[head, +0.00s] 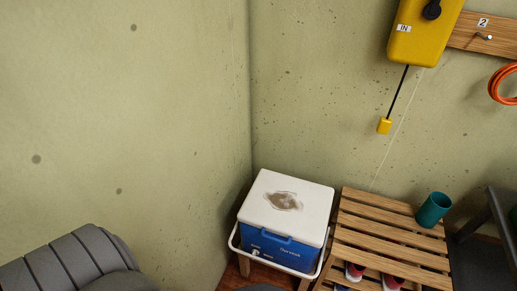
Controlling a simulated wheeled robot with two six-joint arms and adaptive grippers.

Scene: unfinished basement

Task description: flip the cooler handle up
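The cooler (290,249) has a blue body and a white lid (311,198) with a brown stain on top. It stands in the corner of the room. Its white handle (272,265) is swung down and loops low across the front of the body. A blue latch sits at the lid's front edge. The lid looks shut. Neither of my grippers shows in the head view.
A wooden slatted rack (392,232) stands close to the cooler's right, with a teal cup (433,209) on it and red-and-white shoes below. A grey ribbed rounded shape (75,262) fills the lower left. A yellow box (424,32) hangs above.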

